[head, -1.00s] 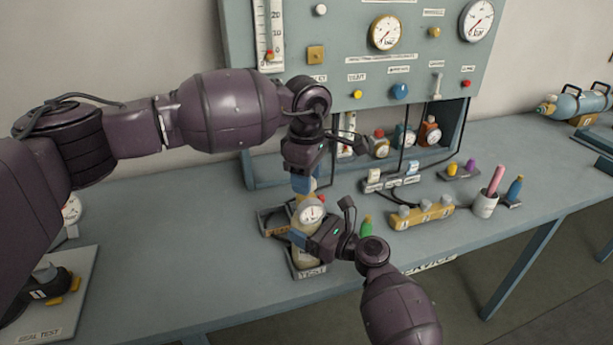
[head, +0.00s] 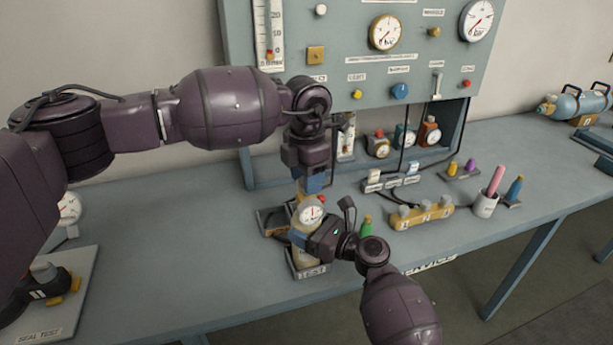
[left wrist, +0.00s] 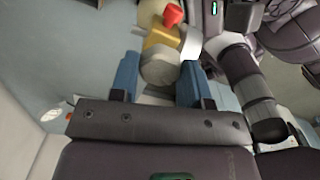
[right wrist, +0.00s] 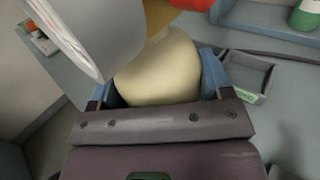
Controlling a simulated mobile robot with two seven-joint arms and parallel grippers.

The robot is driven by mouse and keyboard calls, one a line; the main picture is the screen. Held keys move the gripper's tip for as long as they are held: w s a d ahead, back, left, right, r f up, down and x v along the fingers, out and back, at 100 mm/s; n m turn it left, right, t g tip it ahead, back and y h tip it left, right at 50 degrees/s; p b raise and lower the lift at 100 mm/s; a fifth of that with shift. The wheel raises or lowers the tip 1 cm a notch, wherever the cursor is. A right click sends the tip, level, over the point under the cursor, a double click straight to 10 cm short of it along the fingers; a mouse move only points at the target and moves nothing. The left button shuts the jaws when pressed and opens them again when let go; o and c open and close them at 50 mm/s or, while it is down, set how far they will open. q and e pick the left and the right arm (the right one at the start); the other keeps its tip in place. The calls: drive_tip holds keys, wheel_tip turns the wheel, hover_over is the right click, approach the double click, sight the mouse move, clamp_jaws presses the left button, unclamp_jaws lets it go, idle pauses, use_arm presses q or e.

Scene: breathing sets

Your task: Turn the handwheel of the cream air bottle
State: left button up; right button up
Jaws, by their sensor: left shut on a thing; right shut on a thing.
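The cream air bottle (head: 301,256) stands upright in the tray labelled TEST (head: 311,273), with a white dial gauge (head: 312,213) near its top. My right gripper (head: 298,238) is shut on its body; the right wrist view shows the cream body (right wrist: 160,75) between the blue fingers. My left gripper (head: 310,188) points down from above, its fingers shut around a pale grey-beige round knob (left wrist: 158,68), which looks like the handwheel. A yellow valve part (left wrist: 163,38) and a red cap (left wrist: 172,15) show beyond it. In the head view the knob is hidden by the fingers.
Another dark tray (head: 266,222) sits beside the TEST tray. A small green bottle (head: 366,226) and a yellow block with knobs (head: 421,217) stand to the right. The panel (head: 330,60) rises behind my left arm. The bench left of the trays is mostly clear.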

use_arm(q)
drive_tip(key=n, duration=0.4)
drive_tip(key=shift+n, duration=0.3)
drive_tip(key=n, duration=0.3)
drive_tip(key=shift+n, duration=0.3)
drive_tip(key=n, duration=0.4)
drive_tip(key=shift+n, duration=0.3)
drive_tip(key=n, duration=0.3)
drive_tip(key=shift+n, duration=0.3)
drive_tip(key=n, duration=1.2)
drive_tip(key=shift+n, duration=2.1)
